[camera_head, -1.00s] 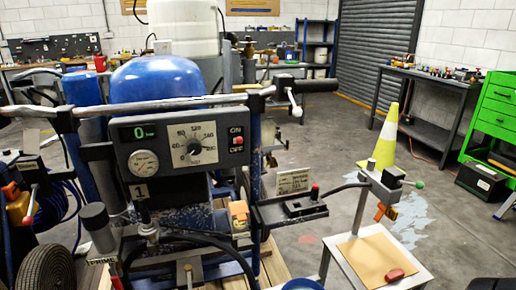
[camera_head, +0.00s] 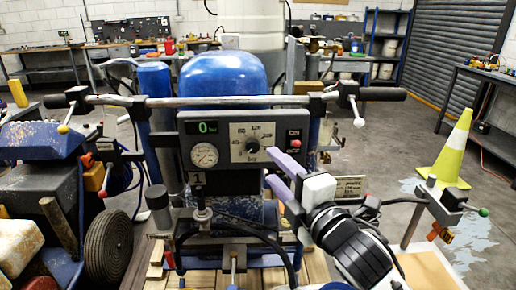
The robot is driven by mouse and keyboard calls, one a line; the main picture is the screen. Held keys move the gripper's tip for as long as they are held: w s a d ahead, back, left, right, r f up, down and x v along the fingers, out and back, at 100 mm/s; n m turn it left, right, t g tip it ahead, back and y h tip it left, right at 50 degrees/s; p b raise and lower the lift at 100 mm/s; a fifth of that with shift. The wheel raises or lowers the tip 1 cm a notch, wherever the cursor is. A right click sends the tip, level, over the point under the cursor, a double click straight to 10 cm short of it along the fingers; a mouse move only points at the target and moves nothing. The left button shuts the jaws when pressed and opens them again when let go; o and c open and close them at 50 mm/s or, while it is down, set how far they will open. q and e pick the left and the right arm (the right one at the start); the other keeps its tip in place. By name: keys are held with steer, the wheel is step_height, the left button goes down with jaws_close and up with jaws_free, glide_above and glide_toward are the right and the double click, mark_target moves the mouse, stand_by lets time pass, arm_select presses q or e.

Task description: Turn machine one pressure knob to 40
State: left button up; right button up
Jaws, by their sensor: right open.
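Machine one (camera_head: 283,178), marked with a "1" plate (camera_head: 197,178), stands in front of me with a dark control panel. The pressure knob (camera_head: 252,146) is a small black knob on a white dial plate (camera_head: 236,133) in the panel's middle. Its exact setting is too small to read. A green display (camera_head: 208,127) reads 0, and a round gauge (camera_head: 205,155) sits below it. My right gripper (camera_head: 277,172), with purple fingers, is open and empty, just below and right of the knob, apart from it in the picture. My left gripper is not in view.
A handlebar (camera_head: 205,101) with levers runs across above the panel. The ON/OFF red button (camera_head: 294,143) is right of the dial. A second machine with a wheel (camera_head: 107,245) stands at left. A yellow cone (camera_head: 452,150) stands on the floor at right.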

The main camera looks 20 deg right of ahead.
mark_target(254, 148)
steer(key=w, duration=0.6)
steer(key=w+a, duration=0.1)
steer(key=w, duration=0.2)
steer(key=shift+w+a+f+p, duration=0.1)
steer(key=shift+w+p, duration=0.1)
steer(key=shift+p, duration=0.1)
steer(key=c, duration=1.1)
